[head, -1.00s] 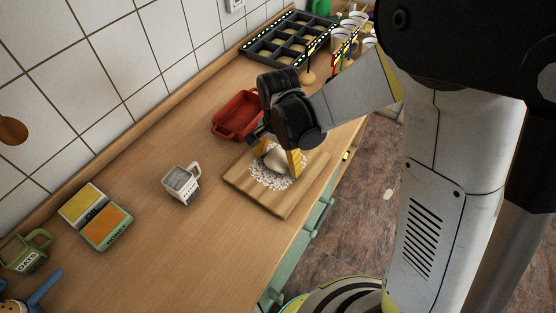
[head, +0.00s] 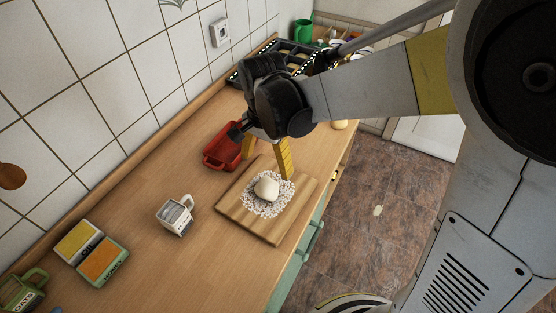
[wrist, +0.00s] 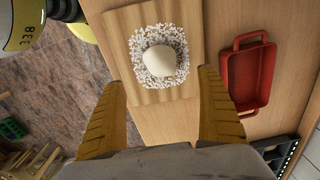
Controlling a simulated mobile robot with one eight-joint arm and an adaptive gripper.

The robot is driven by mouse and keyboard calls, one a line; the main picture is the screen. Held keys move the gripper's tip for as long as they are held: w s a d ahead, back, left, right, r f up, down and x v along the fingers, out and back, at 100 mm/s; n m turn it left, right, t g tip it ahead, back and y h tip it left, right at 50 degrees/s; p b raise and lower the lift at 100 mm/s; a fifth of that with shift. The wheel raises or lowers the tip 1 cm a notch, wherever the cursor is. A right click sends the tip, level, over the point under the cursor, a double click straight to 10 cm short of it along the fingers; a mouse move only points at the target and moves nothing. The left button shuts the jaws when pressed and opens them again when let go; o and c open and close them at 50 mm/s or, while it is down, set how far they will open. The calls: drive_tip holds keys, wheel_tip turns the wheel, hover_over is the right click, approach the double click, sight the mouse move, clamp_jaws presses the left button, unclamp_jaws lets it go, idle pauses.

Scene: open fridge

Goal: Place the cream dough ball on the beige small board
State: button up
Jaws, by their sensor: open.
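The cream dough ball (head: 266,187) rests on a white lacy patch (head: 249,205) on the beige small board (head: 236,217), which lies on the counter. In the wrist view the dough ball (wrist: 159,60) sits on the same patch, with the bare wood of the board (wrist: 121,40) around it. My gripper (head: 267,166) is above the far side of the board with its yellow fingers spread apart. In the wrist view my gripper (wrist: 163,85) is open and empty, with the dough ball beyond the fingertips and apart from them.
A red baking dish (head: 210,160) stands behind the board, close to my gripper. A white mug (head: 175,216) stands to the left of the board. A dark muffin tray (head: 240,78) is at the back. Two tins (head: 103,261) are at the front left. The counter between mug and tins is clear.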

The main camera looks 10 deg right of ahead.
drive_tip(key=s+d+r+n+t, duration=0.7)
drive_tip(key=s+d+r+n, duration=0.1)
drive_tip(key=d, duration=0.5)
drive_tip(key=s+r, duration=0.1)
drive_tip(key=s, duration=0.1)
drive_tip(key=shift+s+d+r, duration=0.25)
drive_tip(key=shift+s+r, duration=0.1)
drive_tip(key=shift+r, duration=0.05)
drive_tip(key=shift+f, duration=0.1)
wheel_tip(320, 180, down, 6)
drive_tip(key=b, duration=0.6)
